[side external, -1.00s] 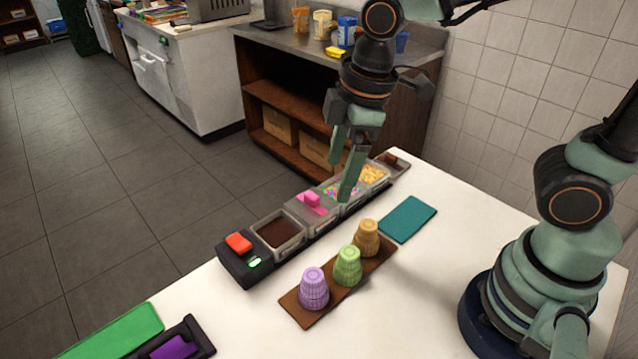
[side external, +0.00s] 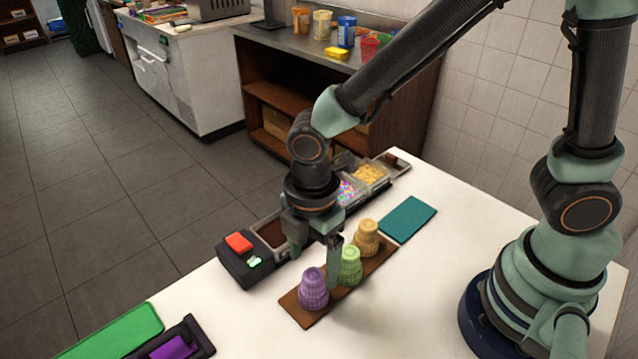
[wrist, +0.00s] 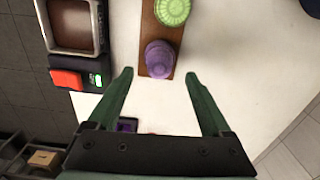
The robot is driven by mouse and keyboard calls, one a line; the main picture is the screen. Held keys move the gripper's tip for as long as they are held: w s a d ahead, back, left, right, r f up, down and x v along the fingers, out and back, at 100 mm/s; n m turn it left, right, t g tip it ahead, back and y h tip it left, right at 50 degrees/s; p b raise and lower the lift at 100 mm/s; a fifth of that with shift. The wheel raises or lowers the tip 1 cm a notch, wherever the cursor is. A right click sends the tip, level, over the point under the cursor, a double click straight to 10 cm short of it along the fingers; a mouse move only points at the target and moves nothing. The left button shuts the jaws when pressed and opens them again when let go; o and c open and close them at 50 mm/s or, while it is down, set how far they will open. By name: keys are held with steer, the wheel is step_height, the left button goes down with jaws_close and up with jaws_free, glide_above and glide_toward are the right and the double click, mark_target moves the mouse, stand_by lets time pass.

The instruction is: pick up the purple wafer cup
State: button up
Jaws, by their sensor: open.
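The purple wafer cup (side external: 313,289) stands upside down at the near end of a brown board (side external: 297,311). The green wafer cup (side external: 350,267) and the tan wafer cup (side external: 366,238) stand behind it on the same board. My gripper (side external: 318,258) is open and empty above the board, over the purple cup's side toward the topping bins. In the wrist view the purple cup (wrist: 159,58) lies ahead of my open gripper (wrist: 159,74), between the lines of its two fingers. The fingers do not appear to touch it.
A row of topping bins (side external: 366,173) runs behind the board, with a dark box bearing a red button (side external: 239,242) at its near end. A teal mat (side external: 408,219) lies to the right. A green mat (side external: 112,331) and a dark tray with a purple item (side external: 174,348) lie at front left.

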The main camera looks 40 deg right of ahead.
mark_target(313, 275)
steer(key=shift+f, duration=2.55)
steer(key=c, duration=1.1)
